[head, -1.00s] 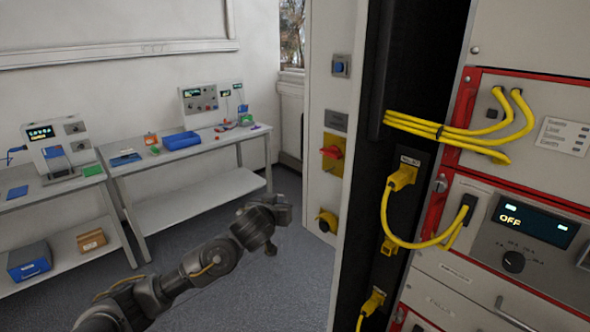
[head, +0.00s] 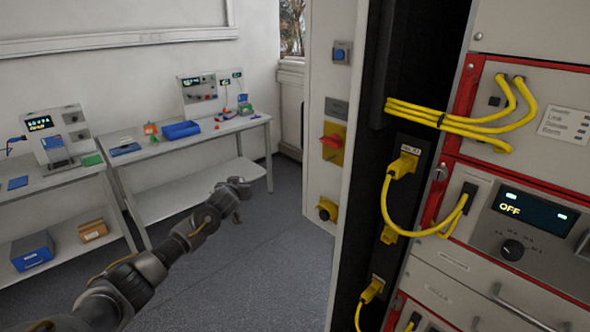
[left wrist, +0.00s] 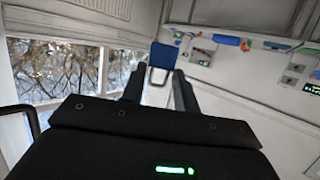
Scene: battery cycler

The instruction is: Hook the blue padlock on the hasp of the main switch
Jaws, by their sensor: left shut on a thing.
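The main switch (head: 332,142) is a red knob on a yellow plate, on the side of the pale cabinet in the head view. The hasp is too small to make out. My left gripper (head: 240,188) is out over the floor, to the left of the cabinet and apart from it, below the switch's height in the picture. In the left wrist view, the blue padlock (left wrist: 163,55) shows at the fingertips (left wrist: 160,84), with its shackle towards the palm. My left gripper is shut on it. The padlock cannot be made out in the head view. My right gripper is out of view.
A black rack post with yellow cables (head: 460,120) and red-edged instrument panels stands at the right. A bench (head: 200,150) with a blue bin (head: 181,130) and small parts stands along the left wall. Open floor (head: 270,250) lies between bench and cabinet.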

